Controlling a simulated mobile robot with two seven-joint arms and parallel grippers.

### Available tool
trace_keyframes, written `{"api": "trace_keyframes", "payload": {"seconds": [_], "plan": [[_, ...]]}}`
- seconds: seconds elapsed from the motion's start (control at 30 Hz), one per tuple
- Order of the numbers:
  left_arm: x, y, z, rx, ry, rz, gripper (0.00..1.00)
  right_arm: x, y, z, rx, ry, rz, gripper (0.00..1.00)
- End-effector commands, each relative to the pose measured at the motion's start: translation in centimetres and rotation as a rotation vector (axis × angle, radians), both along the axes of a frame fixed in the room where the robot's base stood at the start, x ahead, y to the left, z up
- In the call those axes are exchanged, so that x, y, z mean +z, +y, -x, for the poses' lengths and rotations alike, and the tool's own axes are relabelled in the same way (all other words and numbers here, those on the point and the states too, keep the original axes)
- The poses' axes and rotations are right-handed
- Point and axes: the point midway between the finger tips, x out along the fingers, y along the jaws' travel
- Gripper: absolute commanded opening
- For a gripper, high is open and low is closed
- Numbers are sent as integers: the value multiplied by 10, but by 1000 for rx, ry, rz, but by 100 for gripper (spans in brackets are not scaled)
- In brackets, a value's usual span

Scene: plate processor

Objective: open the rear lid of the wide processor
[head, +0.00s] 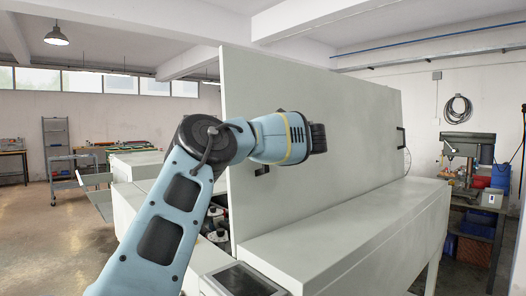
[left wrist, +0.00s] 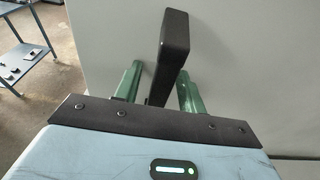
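The wide processor (head: 350,235) is a long pale grey machine. A large flat lid panel (head: 350,110) stands upright on it, with machine innards partly visible at its lower left. I cannot tell for certain that this is the rear lid. It has a black handle (head: 402,137) at the right edge and a small black fitting (head: 262,171) lower left. My left arm crosses in front of the panel; its fingers are hidden in the head view. In the left wrist view, my left gripper (left wrist: 160,85) has its green fingers apart on either side of a black handle bar (left wrist: 174,38), with a visible gap at left. My right gripper is not in view.
A dark control screen (head: 242,280) is at the processor's near end. A blue-grey cart (head: 72,170) stands at the left on open floor (head: 60,245). A drill press (head: 468,155) stands on a bench at the right.

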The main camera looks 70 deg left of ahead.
Motion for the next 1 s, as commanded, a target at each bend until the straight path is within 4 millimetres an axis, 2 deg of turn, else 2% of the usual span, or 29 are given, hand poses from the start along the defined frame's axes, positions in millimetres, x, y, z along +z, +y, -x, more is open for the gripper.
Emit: {"api": "trace_keyframes", "payload": {"seconds": [0.23,0.7,1.0], "plan": [[-1,-3,-1,2,1,1,40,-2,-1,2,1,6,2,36],[15,-65,-21,0,0,-4,40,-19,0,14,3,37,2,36],[18,-75,-23,1,0,-2,40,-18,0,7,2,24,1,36]]}}
